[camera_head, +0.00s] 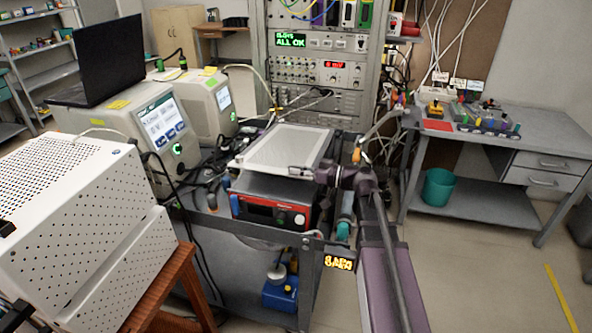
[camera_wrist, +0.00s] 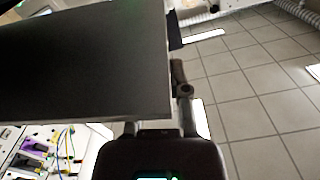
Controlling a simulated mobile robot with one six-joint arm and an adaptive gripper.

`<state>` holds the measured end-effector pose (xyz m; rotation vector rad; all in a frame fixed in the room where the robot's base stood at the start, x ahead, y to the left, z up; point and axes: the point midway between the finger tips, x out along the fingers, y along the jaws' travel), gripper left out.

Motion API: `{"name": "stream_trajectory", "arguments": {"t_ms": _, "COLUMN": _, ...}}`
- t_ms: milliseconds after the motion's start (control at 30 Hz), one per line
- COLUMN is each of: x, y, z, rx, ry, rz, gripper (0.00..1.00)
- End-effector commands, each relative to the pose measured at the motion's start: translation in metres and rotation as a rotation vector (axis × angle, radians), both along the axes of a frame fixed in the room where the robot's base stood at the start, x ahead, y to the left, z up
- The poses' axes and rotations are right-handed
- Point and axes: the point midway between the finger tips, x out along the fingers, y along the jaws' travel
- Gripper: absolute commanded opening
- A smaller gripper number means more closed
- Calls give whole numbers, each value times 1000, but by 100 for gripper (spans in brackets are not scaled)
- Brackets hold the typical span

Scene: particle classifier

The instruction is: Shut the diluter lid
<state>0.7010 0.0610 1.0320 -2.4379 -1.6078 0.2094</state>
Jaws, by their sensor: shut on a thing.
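The diluter (camera_head: 262,205) is a box with a dark front, red and blue corners and a knob, on the cart. A pale panel with a grey rim, which looks like its lid (camera_head: 285,148), lies over it; I cannot tell how far it is open. My gripper (camera_head: 300,171) is at the lid's front right edge, coming from the right. In the wrist view a large dark panel, apparently the lid (camera_wrist: 85,70), fills the left, its near corner by the fingers of my gripper (camera_wrist: 160,127). The jaws are shut on the lid's edge, though the contact is partly hidden.
White instruments with screens (camera_head: 158,125) and a laptop (camera_head: 100,60) stand to the left. A perforated white box (camera_head: 75,190) is front left. An electronics rack (camera_head: 318,75) stands behind. Cables hang around the cart (camera_head: 275,248). Floor is free at right, before the desk (camera_head: 560,145).

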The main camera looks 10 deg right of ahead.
Motion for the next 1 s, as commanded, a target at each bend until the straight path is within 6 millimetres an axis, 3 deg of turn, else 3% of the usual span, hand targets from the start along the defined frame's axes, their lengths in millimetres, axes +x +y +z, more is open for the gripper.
{"name": "stream_trajectory", "arguments": {"t_ms": 33, "x": 0, "y": -1, "z": -11, "rx": -1, "ry": 2, "rz": -6, "gripper": 0}}
{"name": "stream_trajectory", "arguments": {"t_ms": 233, "x": -3, "y": 3, "z": -22, "rx": 0, "ry": 3, "rz": -3, "gripper": 0}}
{"name": "stream_trajectory", "arguments": {"t_ms": 800, "x": -5, "y": 7, "z": -25, "rx": 1, "ry": 4, "rz": 3, "gripper": 0}}
{"name": "stream_trajectory", "arguments": {"t_ms": 833, "x": -5, "y": 7, "z": -25, "rx": 2, "ry": 4, "rz": 4, "gripper": 26}}
{"name": "stream_trajectory", "arguments": {"t_ms": 900, "x": -5, "y": 7, "z": -25, "rx": 2, "ry": 4, "rz": 4, "gripper": 46}}
{"name": "stream_trajectory", "arguments": {"t_ms": 933, "x": -5, "y": 7, "z": -25, "rx": 1, "ry": 3, "rz": 4, "gripper": 54}}
{"name": "stream_trajectory", "arguments": {"t_ms": 1000, "x": -6, "y": 7, "z": -25, "rx": 1, "ry": 3, "rz": 5, "gripper": 54}}
